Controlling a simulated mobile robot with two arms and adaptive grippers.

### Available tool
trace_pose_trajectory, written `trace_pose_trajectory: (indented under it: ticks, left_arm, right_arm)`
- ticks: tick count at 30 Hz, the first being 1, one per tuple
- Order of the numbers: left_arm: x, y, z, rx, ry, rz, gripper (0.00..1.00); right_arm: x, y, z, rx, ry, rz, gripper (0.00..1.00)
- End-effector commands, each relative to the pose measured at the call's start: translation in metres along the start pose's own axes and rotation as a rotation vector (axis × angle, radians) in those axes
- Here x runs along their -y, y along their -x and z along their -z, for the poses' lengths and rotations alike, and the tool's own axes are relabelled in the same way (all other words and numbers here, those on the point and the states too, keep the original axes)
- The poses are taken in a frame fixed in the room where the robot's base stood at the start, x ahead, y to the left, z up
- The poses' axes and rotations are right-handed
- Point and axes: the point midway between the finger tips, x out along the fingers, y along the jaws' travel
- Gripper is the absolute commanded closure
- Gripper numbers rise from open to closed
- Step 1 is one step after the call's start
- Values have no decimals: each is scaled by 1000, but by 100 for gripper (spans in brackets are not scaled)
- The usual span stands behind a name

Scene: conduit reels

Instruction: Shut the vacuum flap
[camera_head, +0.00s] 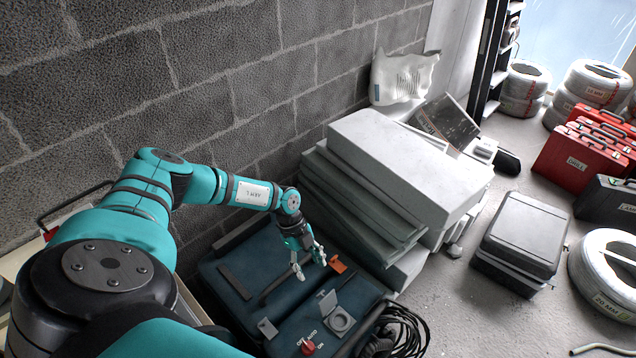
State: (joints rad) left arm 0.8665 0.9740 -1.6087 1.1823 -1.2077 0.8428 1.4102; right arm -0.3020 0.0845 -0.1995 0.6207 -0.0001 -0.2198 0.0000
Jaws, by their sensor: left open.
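The vacuum (225,285) is a dark blue box on the floor by the block wall, partly hidden by my left arm. On its top, a small grey flap (328,301) stands raised, open behind a round grey socket (339,321). My left gripper (309,265) is open and empty over the vacuum's top, beyond the flap in the picture and apart from it. An orange latch (337,264) is close to its right finger. A red knob (308,346) marked OFF, AUTO and ON sits in front of the flap. My right gripper is out of view.
A stack of grey slabs (385,165) stands right behind the vacuum. A coiled black cable (405,335) lies at its right. Dark grey cases (520,235), red cases (580,155) and white conduit reels (605,275) stand farther right. Bare floor lies between.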

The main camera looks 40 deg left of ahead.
Motion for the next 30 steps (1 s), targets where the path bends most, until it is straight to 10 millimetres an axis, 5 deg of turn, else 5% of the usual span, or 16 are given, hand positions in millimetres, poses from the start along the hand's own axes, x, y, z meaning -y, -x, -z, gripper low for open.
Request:
trace_pose_trajectory:
  ticks: [6,12,26,30]
  left_arm:
    - [-1,-52,0,0,0,-3,46]
    - [0,-82,-1,1,0,-1,46]
    - [0,-95,0,0,1,0,46]
    - [0,-95,0,1,0,0,62]
  right_arm:
    - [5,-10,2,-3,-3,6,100]
    - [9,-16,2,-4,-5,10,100]
    - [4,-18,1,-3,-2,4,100]
    - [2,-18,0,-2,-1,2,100]
